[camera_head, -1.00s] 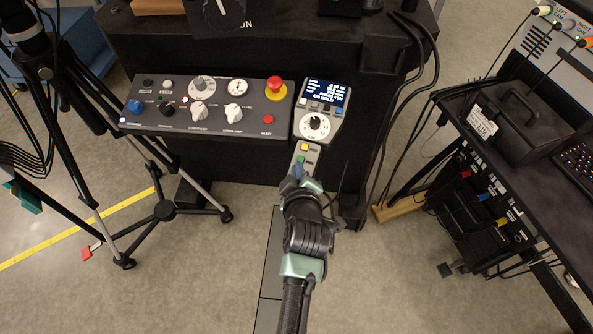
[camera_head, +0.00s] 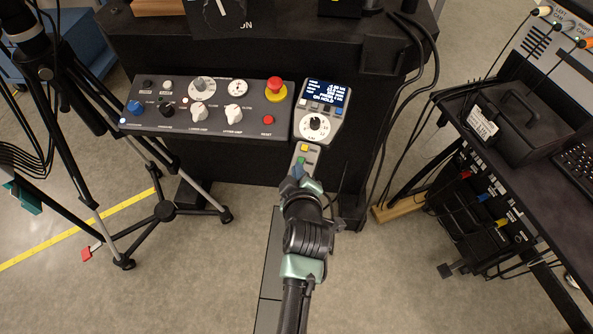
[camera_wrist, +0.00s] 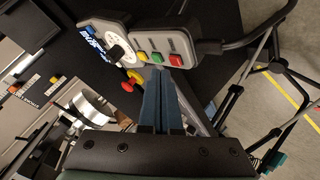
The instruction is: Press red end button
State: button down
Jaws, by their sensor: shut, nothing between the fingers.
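The red end button (camera_wrist: 176,60) is the last in a row on the grey control pendant, after a yellow button (camera_wrist: 142,56) and a green button (camera_wrist: 157,58), in the wrist view. In the wrist view the fingertips (camera_wrist: 158,70) appear just below the green and red buttons. I cannot tell whether they touch the pendant.
The pendant's screen (camera_head: 326,92) and dial (camera_head: 314,126) lie beyond the buttons. Left of it is a control panel (camera_head: 180,118) with knobs, a red mushroom button (camera_head: 275,88) and a red reset button (camera_head: 268,119). A tripod (camera_head: 165,209) stands left, a dark cart (camera_head: 478,105) right.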

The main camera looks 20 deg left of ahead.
dwell(0.6)
jog(key=shift+w+f+b, duration=0.1)
jog(key=shift+f+b, duration=0.35)
jog(key=shift+b, duration=0.05)
